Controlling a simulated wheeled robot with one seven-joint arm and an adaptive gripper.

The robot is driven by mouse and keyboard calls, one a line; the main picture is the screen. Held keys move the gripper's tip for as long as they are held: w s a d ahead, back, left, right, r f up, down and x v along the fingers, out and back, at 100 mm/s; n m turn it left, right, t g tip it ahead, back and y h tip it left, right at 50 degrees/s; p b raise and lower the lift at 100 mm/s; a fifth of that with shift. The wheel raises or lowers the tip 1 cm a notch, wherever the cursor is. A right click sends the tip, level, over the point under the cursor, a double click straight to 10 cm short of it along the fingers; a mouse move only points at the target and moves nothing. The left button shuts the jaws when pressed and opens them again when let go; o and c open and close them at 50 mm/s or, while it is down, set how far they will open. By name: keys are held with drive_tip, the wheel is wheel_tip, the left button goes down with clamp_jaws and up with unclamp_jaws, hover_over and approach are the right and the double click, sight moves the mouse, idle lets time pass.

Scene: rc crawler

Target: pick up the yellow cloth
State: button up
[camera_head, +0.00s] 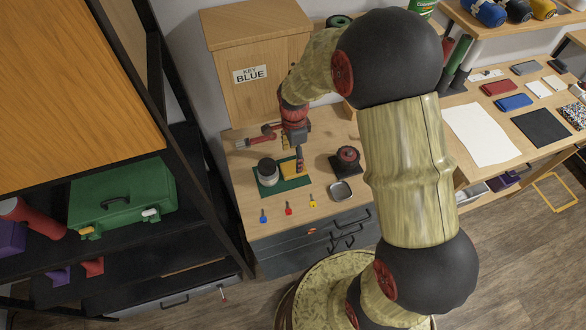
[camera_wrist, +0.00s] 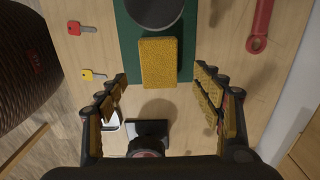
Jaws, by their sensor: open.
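The yellow cloth (camera_wrist: 159,62) is a small flat block lying on a green mat (camera_wrist: 185,40) in the wrist view. In the head view the cloth (camera_head: 289,170) shows partly behind my gripper. My gripper (camera_wrist: 161,78) is open, its fingers to the left and right of the cloth, with clear gaps on both sides. It seems to hang above the bench; I cannot tell its exact height. In the head view my gripper (camera_head: 299,158) is small and partly hides the cloth's right part.
A dark-topped round canister (camera_head: 268,172) stands on the mat close to the cloth. A black block with a red part (camera_head: 347,158), a metal dish (camera_head: 341,190) and blue (camera_head: 263,216), red (camera_head: 288,209) and yellow keys (camera_head: 312,201) lie around. A red wrench (camera_wrist: 261,25) lies to the right.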

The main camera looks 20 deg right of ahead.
sight(293, 167)
wheel_tip(293, 167, down, 6)
drive_tip(key=shift+a+r+b, duration=0.1)
drive_tip(key=shift+r+b, duration=0.15)
drive_tip(key=shift+b, duration=0.4)
drive_tip(key=c, duration=0.3)
drive_tip(key=shift+s, duration=0.1)
drive_tip(key=c, duration=0.8)
drive_tip(key=shift+c, duration=0.3)
drive_tip(key=shift+r, duration=0.15)
